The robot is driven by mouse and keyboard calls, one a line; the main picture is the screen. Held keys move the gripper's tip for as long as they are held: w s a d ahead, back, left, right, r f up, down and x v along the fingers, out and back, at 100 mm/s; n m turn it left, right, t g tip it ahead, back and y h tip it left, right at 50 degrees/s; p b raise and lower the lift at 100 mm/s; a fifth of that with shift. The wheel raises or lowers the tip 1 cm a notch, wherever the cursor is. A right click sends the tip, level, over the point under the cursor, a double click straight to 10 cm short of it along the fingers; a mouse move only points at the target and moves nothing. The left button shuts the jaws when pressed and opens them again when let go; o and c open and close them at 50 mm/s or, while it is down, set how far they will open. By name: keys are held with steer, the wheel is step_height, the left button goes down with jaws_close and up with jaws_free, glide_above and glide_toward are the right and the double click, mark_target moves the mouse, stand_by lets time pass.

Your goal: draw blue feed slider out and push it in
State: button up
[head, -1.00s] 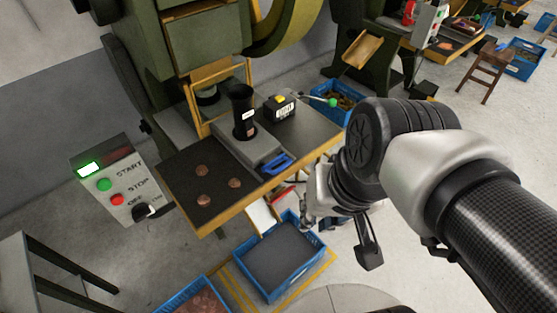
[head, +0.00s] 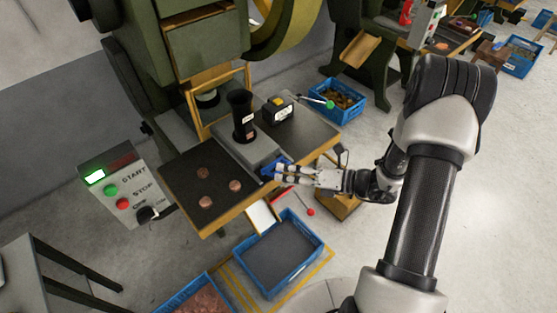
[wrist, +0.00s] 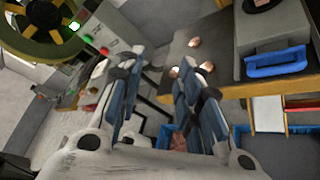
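The blue feed slider handle (head: 268,168) sits at the front of the grey feed block (head: 252,150), at the table's front edge. A black cylinder (head: 242,118) stands on the block. My gripper (head: 280,171) is just right of the handle in the head view and partly covers it. In the wrist view the blue handle (wrist: 278,62) lies right of my fingers, outside the gap between them. My gripper (wrist: 158,72) is open, with nothing between its fingers. Whether a finger touches the handle cannot be told.
Copper discs (head: 204,173) lie on the dark tabletop left of the block. A black and yellow box (head: 278,108) and a green-knobbed lever (head: 328,104) are behind. The control box (head: 125,190) stands left. A blue crate (head: 310,242) is on the floor below.

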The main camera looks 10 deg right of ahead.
steer(key=d+f+m+t+h, duration=0.3)
steer(key=d+f+m, duration=0.2)
steer(key=f+m, duration=0.2)
steer(key=d+f+m+t+h, duration=0.35)
steer(key=f+m, duration=0.25)
steer(key=f, duration=0.2)
steer(key=shift+g+y, duration=0.45)
steer(key=b+x, duration=0.3)
steer(key=x, duration=1.4)
steer(key=shift+w+d+r, duration=0.1)
steer(key=shift+d, duration=0.15)
steer(key=shift+c, duration=0.5)
jaws_close()
